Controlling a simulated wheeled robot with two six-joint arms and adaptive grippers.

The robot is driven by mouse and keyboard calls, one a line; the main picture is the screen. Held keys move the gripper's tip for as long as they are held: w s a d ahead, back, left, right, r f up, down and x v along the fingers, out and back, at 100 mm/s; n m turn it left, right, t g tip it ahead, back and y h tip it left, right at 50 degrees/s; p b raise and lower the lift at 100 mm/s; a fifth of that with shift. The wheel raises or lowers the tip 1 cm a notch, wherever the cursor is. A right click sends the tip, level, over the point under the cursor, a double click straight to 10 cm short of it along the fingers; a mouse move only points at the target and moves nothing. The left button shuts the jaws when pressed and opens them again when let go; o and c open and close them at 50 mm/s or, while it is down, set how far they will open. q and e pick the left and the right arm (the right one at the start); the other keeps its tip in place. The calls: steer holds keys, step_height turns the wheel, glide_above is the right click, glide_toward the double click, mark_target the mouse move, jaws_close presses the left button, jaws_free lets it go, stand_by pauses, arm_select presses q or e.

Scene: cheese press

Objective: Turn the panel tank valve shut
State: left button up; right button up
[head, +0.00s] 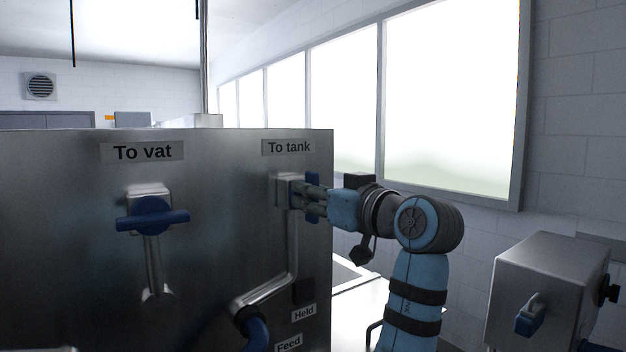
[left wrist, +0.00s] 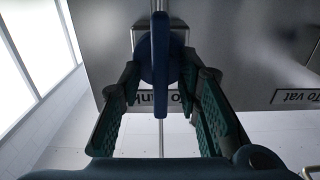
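The tank valve, under the "To tank" label (head: 289,147), is a metal body (head: 283,190) on the steel panel with a blue handle (head: 313,194). The handle looks upright in the head view and is partly hidden by my gripper. My left gripper (head: 306,196) is at the valve, reaching in from the right. In the left wrist view, the blue handle (left wrist: 160,50) stands lengthwise between the two green fingers of my left gripper (left wrist: 161,82). The fingers are apart, one on each side, with gaps to the handle bar. My right gripper is not in view.
The "To vat" valve (head: 152,220), with its blue handle crosswise, is left on the same panel (head: 60,230). A bent steel pipe (head: 280,285) runs down from the tank valve. A metal box (head: 540,290) with a blue knob stands at right. Windows line the wall behind.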

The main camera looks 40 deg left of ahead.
arm_select(q)
steer(key=shift+w+a, duration=0.1)
steer(key=shift+a, duration=0.2)
steer(key=shift+d, duration=0.1)
steer(key=shift+d, duration=0.1)
jaws_close()
